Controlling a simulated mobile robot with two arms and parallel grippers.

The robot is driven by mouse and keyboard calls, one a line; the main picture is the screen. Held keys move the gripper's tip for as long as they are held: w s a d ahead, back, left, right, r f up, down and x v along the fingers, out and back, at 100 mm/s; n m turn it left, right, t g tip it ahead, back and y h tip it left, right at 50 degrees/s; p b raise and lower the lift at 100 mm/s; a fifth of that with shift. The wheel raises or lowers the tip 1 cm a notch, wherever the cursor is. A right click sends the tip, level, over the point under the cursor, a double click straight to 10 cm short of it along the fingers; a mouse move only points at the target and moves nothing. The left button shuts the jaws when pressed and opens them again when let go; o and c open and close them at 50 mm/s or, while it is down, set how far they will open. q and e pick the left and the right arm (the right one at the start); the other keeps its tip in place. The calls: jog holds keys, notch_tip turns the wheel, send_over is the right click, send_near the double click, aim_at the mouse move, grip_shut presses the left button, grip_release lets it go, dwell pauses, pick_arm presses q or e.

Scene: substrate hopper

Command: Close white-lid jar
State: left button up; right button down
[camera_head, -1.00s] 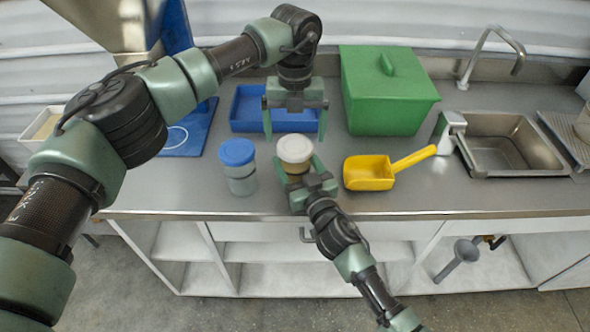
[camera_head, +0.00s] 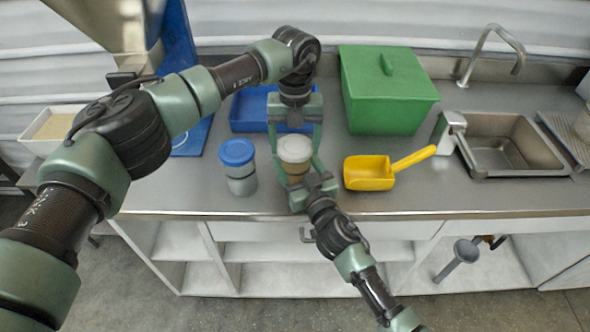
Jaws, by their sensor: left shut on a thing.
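The white-lid jar (camera_head: 294,172) stands upright on the steel counter near its front edge, with brownish contents below its white lid (camera_head: 294,149). The lid sits on top of the jar; whether it is tight cannot be seen. My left gripper (camera_head: 295,147) points straight down over the jar, its fingers shut on the lid from both sides. My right gripper (camera_head: 298,168) reaches in from the front, its fingers on either side of the jar's body and apparently shut on it. Part of the jar is hidden behind the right gripper.
A blue-lid jar (camera_head: 239,168) stands close on the left. A yellow scoop (camera_head: 370,174) lies to the right. A blue tray (camera_head: 247,112) and a green lidded bin (camera_head: 390,100) stand behind. A sink (camera_head: 505,150) is at the right.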

pick_arm(q)
jog(key=m, duration=1.1)
jog(key=o, duration=1.6)
notch_tip(320, 180, up, 12)
pick_arm(e)
jog(key=shift+c, duration=0.6)
grip_release()
